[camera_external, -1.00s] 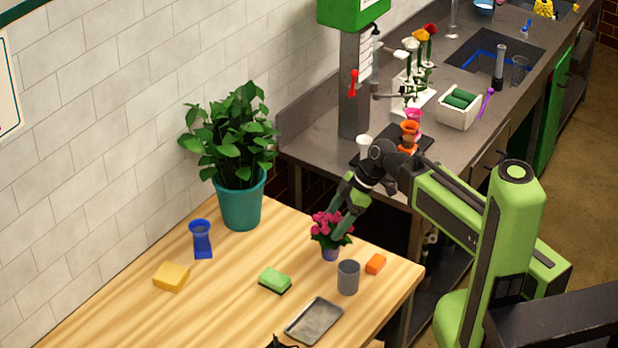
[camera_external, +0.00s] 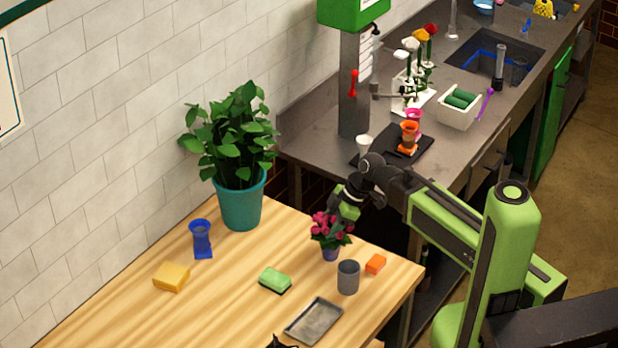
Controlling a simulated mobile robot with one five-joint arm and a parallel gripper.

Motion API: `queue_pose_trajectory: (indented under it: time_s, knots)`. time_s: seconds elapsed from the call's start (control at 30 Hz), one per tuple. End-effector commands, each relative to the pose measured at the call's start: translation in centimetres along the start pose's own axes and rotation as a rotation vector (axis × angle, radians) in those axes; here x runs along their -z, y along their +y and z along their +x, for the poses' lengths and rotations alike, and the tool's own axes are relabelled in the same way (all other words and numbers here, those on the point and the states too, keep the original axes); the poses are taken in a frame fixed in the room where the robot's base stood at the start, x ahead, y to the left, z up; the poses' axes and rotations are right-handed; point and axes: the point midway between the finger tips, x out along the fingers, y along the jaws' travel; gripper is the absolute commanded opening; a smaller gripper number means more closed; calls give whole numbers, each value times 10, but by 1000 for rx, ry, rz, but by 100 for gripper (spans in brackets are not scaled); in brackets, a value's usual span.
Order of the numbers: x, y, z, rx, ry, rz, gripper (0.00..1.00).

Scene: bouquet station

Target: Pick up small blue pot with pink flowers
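The small blue pot (camera_external: 330,254) stands upright on the wooden table, with pink flowers (camera_external: 326,229) and green leaves above it. My gripper (camera_external: 343,215) is just behind and to the right of the flowers, pointing down toward them. Its fingertips are partly hidden by the flowers and leaves, so I cannot tell whether it is open or shut, or whether it touches the plant. The pot rests on the table.
On the wooden table (camera_external: 130,310), a grey cup (camera_external: 348,277) and an orange block (camera_external: 375,264) are close to the pot. A green sponge (camera_external: 275,280), grey tray (camera_external: 314,321), yellow sponge (camera_external: 171,277), blue vase (camera_external: 201,239) and large teal pot (camera_external: 241,205) stand farther left or in front.

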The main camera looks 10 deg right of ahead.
Motion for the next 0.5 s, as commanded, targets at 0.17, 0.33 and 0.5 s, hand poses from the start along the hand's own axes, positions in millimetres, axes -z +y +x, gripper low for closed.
queue_pose_trajectory:
  time_s: [0.17,0.33,0.5]
  knots:
    - [0,0,0,0,0,0,19]
    - [0,0,0,0,0,0,0]
    - [0,0,0,0,0,0,0]
